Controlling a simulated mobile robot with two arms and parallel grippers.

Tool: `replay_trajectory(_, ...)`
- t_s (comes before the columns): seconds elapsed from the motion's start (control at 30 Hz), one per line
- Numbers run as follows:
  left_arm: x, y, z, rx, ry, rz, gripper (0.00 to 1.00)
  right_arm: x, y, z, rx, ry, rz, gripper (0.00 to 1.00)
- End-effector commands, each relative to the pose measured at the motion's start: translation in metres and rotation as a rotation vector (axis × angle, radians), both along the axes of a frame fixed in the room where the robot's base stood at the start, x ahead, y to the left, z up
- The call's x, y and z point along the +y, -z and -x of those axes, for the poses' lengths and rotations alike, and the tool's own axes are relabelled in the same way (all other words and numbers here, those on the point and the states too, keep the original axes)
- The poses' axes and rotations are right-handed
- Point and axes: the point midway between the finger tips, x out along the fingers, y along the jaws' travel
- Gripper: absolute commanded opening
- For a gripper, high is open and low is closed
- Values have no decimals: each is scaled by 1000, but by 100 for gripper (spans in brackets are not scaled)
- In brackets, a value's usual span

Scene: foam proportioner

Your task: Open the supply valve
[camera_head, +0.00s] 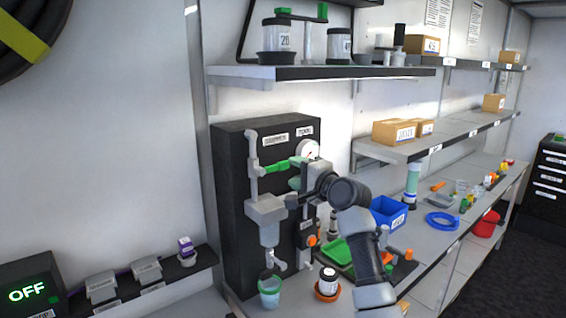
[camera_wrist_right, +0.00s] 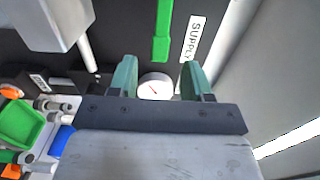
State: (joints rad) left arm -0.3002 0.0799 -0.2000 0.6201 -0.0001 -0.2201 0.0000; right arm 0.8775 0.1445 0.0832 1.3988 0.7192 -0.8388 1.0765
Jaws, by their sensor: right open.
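The supply valve's green lever (camera_head: 275,167) lies roughly level across the front of the black panel (camera_head: 228,190). In the right wrist view the lever (camera_wrist_right: 162,32) is beside the SUPPLY label (camera_wrist_right: 193,38), ahead of my fingertips. In the head view this gripper (camera_head: 295,174) is close to the lever's right end. I cannot tell whether a finger touches it. My left gripper is out of view.
A round gauge (camera_head: 309,149) is on the panel behind my right gripper. A grey metal body (camera_head: 268,211) hangs below the lever, above a green-rimmed cup (camera_head: 269,290). A blue bin (camera_head: 388,213) and a green tray (camera_head: 337,250) are on the bench at right.

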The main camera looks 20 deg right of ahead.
Motion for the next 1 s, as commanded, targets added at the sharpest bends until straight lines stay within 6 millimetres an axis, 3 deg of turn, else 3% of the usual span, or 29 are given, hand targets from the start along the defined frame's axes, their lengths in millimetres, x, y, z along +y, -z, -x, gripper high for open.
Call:
replay_trajectory(0.1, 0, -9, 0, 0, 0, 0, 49, 8, -3, -20, 3, -3, -1, 49)
replay_trajectory(0.33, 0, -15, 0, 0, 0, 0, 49, 18, -1, -46, 1, -2, 0, 49)
replay_trajectory(0.8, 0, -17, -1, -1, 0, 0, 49, 21, 1, -55, 0, 0, 2, 49)
replay_trajectory(1.0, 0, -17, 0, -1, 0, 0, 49, 21, 1, -55, 0, 0, 2, 20)
